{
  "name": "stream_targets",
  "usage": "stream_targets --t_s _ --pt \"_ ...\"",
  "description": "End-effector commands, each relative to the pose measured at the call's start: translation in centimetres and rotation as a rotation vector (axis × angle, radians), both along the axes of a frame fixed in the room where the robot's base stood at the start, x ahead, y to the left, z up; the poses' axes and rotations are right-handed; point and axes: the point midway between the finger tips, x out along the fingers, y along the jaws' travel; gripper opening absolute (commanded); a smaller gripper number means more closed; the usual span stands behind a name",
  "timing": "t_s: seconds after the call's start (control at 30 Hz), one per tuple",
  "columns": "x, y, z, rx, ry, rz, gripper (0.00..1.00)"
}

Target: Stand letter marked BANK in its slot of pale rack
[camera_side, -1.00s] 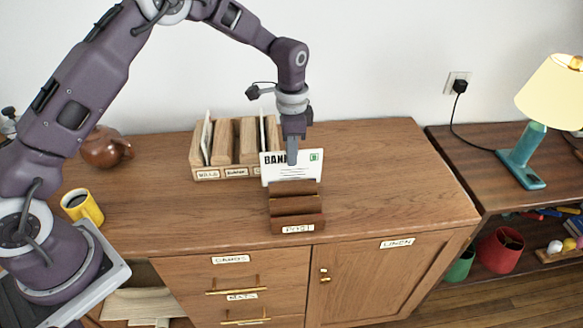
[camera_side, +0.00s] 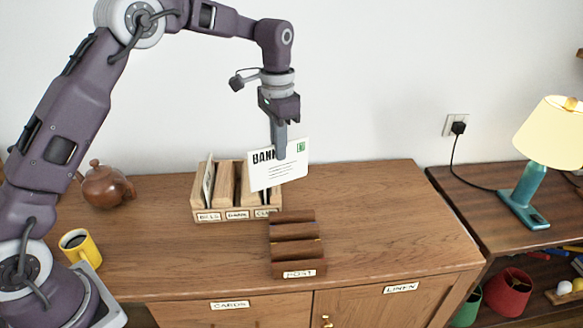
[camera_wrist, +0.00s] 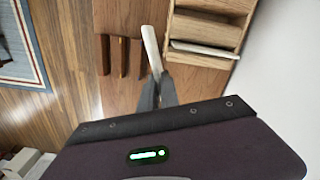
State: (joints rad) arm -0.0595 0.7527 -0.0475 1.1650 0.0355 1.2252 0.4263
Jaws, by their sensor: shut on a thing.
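My gripper (camera_side: 280,150) is shut on the white letter marked BANK (camera_side: 265,174), holding it by its upper edge. The letter hangs in the air, slightly tilted in the side view, above and behind the dark rack and in front of the pale rack's right end. The pale rack (camera_side: 223,215) has labelled slots; the middle label seems to read BANK, though it is small. A white letter (camera_side: 208,182) stands in its left slot. In the wrist view the held letter (camera_wrist: 151,48) shows edge-on between the dark rack and the pale rack (camera_wrist: 205,30).
The dark rack labelled POST (camera_side: 298,271) stands on the cabinet top in front, with no letter visible in it. A brown teapot (camera_side: 105,187) and a yellow mug (camera_side: 80,248) are at left. The cabinet top (camera_side: 385,220) at right is clear.

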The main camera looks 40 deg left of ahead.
Motion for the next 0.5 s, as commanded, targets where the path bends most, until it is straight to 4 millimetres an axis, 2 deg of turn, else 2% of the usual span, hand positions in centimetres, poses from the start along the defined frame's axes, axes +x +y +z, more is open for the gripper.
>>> stream_targets --t_s 0.03,0.2,0.3,0.4,0.5 --pt "0.2 1.9 0.6 0.001 -0.002 0.124 0.00" --pt "0.2 8.5 2.8 0.002 -0.005 0.643 0.00" --pt "-0.2 11.9 3.9 0.000 -0.004 0.918 0.00" --pt "-0.7 14.0 4.7 0.000 -0.004 1.099 0.00" --pt "-0.9 15.0 4.9 0.000 -0.003 1.188 0.00"
